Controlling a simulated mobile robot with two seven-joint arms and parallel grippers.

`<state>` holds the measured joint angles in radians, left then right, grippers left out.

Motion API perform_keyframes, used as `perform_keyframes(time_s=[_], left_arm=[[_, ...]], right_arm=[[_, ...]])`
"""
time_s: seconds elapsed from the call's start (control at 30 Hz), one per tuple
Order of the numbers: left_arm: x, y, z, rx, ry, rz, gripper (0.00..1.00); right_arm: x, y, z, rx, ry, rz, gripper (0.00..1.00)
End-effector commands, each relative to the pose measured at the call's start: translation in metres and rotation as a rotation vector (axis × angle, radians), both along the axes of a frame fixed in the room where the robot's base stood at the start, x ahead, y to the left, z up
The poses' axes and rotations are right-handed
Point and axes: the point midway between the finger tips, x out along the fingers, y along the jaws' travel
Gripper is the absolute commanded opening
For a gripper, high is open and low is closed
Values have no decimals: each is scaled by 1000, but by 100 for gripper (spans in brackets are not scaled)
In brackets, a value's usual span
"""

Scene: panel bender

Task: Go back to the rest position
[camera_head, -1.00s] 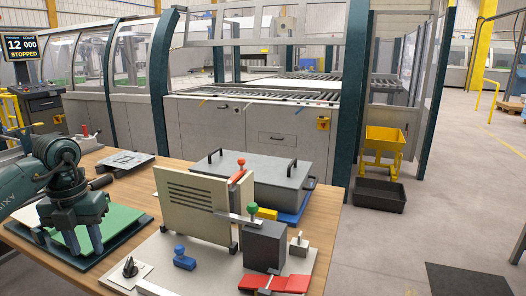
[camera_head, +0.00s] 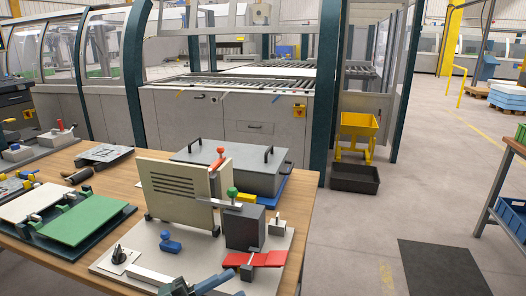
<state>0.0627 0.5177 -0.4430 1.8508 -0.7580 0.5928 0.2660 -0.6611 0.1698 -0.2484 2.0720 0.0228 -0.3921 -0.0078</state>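Neither of my grippers can be made out in the head view, and no arm of mine shows over the wooden bench (camera_head: 120,183). On the bench at left, a dark tray bears a white plate (camera_head: 35,203) and a green plate (camera_head: 88,220) with dark green brackets between them. A beige slotted panel (camera_head: 178,197) stands upright on a light fixture base (camera_head: 190,242) beside a dark grey block (camera_head: 240,228). The fixture has red, green and blue clamp handles. A blue lever (camera_head: 217,281) is partly cut off by the lower edge.
A grey lidded box (camera_head: 230,165) with two black handles sits behind the panel. The panel bender (camera_head: 225,120) stands beyond the bench. A yellow bin (camera_head: 358,130) and black crate (camera_head: 355,179) are on the floor. A dark mat (camera_head: 440,268) lies at right; grey floor around it is clear.

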Motion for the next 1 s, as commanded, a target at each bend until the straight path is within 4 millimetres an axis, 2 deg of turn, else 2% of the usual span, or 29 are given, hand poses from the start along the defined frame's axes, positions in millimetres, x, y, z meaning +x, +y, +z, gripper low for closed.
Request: perform_keyframes(time_s=[0.07,0.17,0.27,0.3,0.43,0.53,0.63,1.0], left_arm=[[-1,12,-18,-157,201,183,33],[-8,37,-62,-293,489,417,33],[-35,59,-118,-371,800,619,33],[-50,65,-138,-386,912,679,33],[-96,73,-185,-404,1188,802,33],[-119,73,-203,-405,1310,844,33],[-130,73,-211,-402,1363,860,33],[-131,73,-212,-401,1369,861,33]], right_arm=[[-3,-1,0,-1,12,-3,36],[-6,-1,1,-2,22,-6,36],[-7,-2,1,-4,26,-9,36],[-7,-3,1,-5,28,-10,36],[-8,-5,-1,-9,38,-13,36],[-9,-6,-3,-12,41,-16,36],[-7,-7,-2,-12,38,-17,36],[-2,-6,2,-10,24,-19,36]])
